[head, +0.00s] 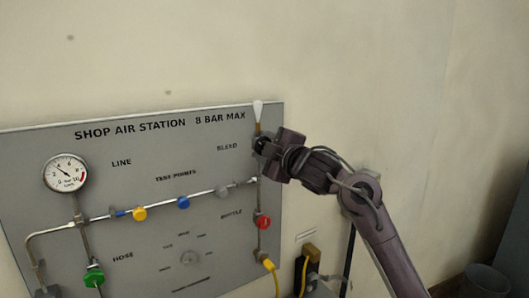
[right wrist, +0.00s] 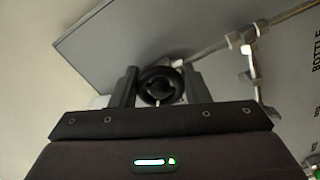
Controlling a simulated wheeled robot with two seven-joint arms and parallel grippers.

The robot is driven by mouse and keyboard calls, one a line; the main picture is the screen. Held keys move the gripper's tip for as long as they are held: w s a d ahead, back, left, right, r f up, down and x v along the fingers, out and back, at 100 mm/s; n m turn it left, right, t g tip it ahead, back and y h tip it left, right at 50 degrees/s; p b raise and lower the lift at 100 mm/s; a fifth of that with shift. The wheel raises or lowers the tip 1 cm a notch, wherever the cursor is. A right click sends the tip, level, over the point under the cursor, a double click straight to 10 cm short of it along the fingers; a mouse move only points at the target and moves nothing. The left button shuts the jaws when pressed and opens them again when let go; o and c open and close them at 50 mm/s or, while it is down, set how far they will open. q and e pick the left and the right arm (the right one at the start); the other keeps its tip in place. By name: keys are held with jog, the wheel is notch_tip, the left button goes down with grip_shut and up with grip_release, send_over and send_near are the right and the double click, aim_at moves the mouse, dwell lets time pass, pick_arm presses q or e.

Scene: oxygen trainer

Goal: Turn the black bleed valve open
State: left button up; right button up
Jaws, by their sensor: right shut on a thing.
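The black bleed valve (right wrist: 161,86) is a round handwheel at the upper right of the grey panel, near the BLEED label. In the head view (head: 260,145) it is mostly covered by my right gripper (head: 266,146). In the right wrist view my right gripper (right wrist: 160,88) has one finger on each side of the wheel and is shut on it. A brass fitting with a white tip (head: 258,111) stands above the valve. I cannot tell how far the wheel is turned. My left gripper is not in view.
The grey panel (head: 140,235) carries a gauge (head: 65,173), a pipe with a yellow knob (head: 140,213) and blue knob (head: 183,202), a red knob (head: 263,222) below the bleed valve and a green knob (head: 93,276). A yellow hose (head: 270,266) hangs low.

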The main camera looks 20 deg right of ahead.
jog(key=n+b, duration=0.2)
jog(key=n, duration=0.4)
jog(key=shift+n+b, duration=0.3)
jog(key=shift+b, duration=0.05)
jog(key=n+b, duration=0.2)
jog(key=n, duration=0.4)
jog(key=shift+r+b, duration=0.1)
jog(key=shift+b, duration=0.25)
jog(key=n+b, duration=0.2)
jog(key=n, duration=0.4)
jog(key=shift+a+n+b, duration=0.1)
jog(key=shift+n+b, duration=0.2)
jog(key=shift+n, duration=0.1)
jog(key=n+b, duration=0.1)
jog(key=n, duration=0.3)
jog(key=shift+a, duration=0.1)
jog(key=shift+n+b, duration=0.55)
jog(key=shift+n, duration=0.75)
jog(key=o, duration=1)
jog(key=shift+r, duration=0.1)
